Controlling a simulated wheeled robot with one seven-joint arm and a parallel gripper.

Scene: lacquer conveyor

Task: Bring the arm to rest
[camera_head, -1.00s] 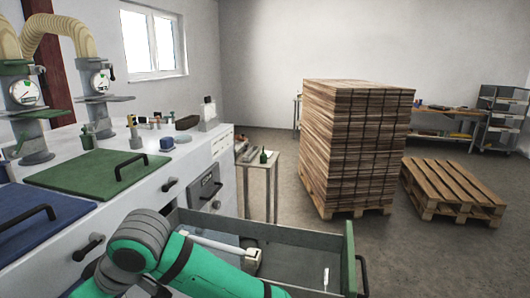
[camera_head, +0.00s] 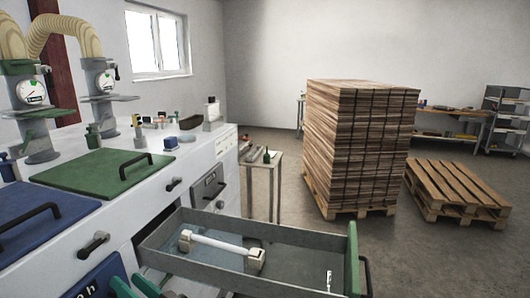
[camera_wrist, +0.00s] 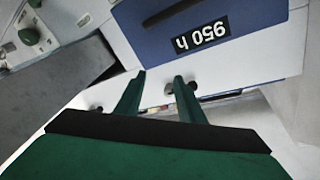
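My gripper (camera_wrist: 160,78) shows in the wrist view with its two green fingers apart and nothing between them. It points toward a white cabinet front with a blue panel (camera_wrist: 265,20) labelled "950 h", which appears upside down. The fingers look clear of the panel, though the exact gap cannot be told. In the head view only green and dark pieces of my arm show at the bottom left edge, and the fingers cannot be made out clearly there.
An open grey drawer (camera_head: 185,266) with a green front juts out. A white bar with blocky ends (camera_head: 215,246) lies inside. The white counter (camera_head: 200,150) carries a green lid (camera_head: 105,175) and a blue lid (camera_head: 40,218). A wood stack (camera_head: 355,150) and pallet (camera_head: 455,190) stand right.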

